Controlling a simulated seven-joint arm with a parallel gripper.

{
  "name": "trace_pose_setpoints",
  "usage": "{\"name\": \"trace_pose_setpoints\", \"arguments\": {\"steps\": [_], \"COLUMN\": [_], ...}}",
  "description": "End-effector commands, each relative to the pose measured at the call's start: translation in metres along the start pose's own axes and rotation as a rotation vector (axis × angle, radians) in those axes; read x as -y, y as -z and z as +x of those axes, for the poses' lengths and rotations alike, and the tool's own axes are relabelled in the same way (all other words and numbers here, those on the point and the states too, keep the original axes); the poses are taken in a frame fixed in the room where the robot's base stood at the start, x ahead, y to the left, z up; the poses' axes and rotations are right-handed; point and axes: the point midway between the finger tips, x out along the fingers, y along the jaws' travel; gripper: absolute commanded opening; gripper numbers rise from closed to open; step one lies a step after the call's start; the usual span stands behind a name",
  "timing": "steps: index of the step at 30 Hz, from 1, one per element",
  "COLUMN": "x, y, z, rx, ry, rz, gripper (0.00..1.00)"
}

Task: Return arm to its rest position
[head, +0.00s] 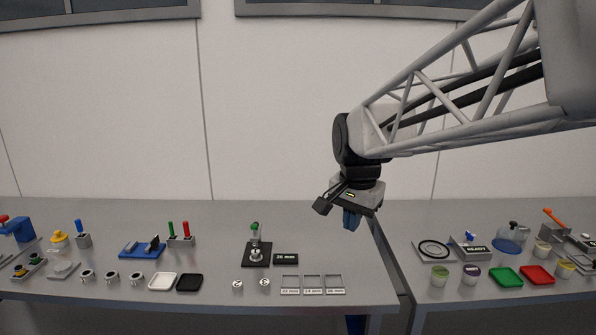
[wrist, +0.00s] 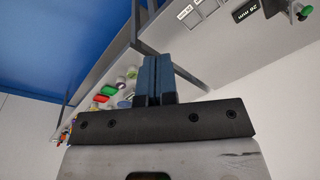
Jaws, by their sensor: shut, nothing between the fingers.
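My gripper (head: 352,220) hangs from the lattice arm in the head view, pointing down above the right end of the left table. Its blue fingers are together with nothing between them. The closed fingers also show in the wrist view (wrist: 156,78). The gripper is apart from the tables and everything on them. The arm reaches in from the upper right.
The left table (head: 330,235) holds a black stand (head: 257,254), a label block reading 26 mm (head: 286,259), labelled frames (head: 312,285) and several small parts. The right table (head: 400,225) holds tubs, green (head: 506,277) and red (head: 537,275) trays, and a READY sign (head: 476,249). A narrow gap separates the tables.

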Motion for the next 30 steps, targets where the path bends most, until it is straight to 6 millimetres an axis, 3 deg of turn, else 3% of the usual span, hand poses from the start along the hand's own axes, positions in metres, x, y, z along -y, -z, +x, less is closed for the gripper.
{"name": "trace_pose_setpoints", "arguments": {"steps": [3, 18, 24, 30], "x": [-0.031, -0.142, -0.178, -0.199], "y": [-0.019, -0.102, -0.135, -0.155], "z": [0.000, 0.021, 0.036, 0.047], "rx": [-0.011, -0.057, -0.076, -0.087], "ry": [0.005, 0.011, 0.008, 0.004], "rz": [-0.069, -0.383, -0.500, -0.573], "gripper": [0.00, 0.00, 0.00, 0.00]}}
